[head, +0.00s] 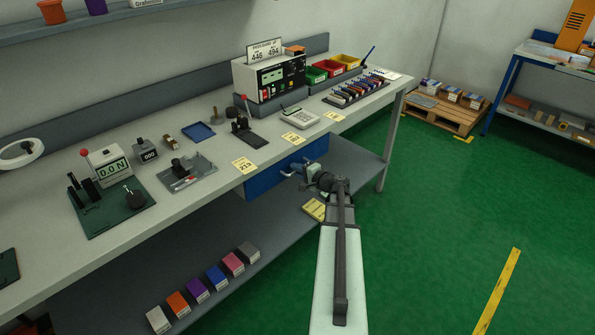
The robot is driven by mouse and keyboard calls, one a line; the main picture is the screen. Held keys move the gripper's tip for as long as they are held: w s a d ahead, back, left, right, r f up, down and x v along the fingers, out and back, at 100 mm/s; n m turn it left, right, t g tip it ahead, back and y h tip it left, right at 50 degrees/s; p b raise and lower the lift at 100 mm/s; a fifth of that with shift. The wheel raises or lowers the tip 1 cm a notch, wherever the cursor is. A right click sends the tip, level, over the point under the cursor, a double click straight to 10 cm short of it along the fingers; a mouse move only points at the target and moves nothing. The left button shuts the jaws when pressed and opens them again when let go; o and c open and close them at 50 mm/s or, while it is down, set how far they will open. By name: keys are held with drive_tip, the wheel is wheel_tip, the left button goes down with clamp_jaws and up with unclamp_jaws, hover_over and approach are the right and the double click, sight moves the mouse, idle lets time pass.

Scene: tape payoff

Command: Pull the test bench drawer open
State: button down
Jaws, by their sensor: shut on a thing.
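The test bench (205,195) is long and grey and runs diagonally across the head view. Its blue drawer (264,181) sits under the front edge of the top, below the yellow labels. The drawer front looks about flush with the bench edge, though I cannot tell exactly. My gripper (290,172) is at the middle of the drawer front, shut on the drawer handle. The handle itself is mostly hidden by the fingers. My arm reaches in from the bottom of the view.
The bench top holds a force gauge stand (107,172), a tester box (270,78), a calculator (300,118) and coloured bins (330,68). A lower shelf (120,290) carries several coloured boxes. The green floor (430,220) in front of the drawer is clear apart from my arm.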

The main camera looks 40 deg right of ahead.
drive_tip(key=shift+s, duration=0.1)
idle(0.3)
drive_tip(key=f+v, duration=0.2)
drive_tip(key=v, duration=0.9)
drive_tip(key=s+f+v, duration=0.1)
drive_tip(key=f+v, duration=0.1)
drive_tip(key=v, duration=1)
drive_tip(key=shift+s+f, duration=0.15)
drive_tip(key=shift+f, duration=0.25)
drive_tip(key=c, duration=1.3)
unclamp_jaws()
drive_tip(key=shift+o, duration=0.2)
drive_tip(key=v, duration=1.4)
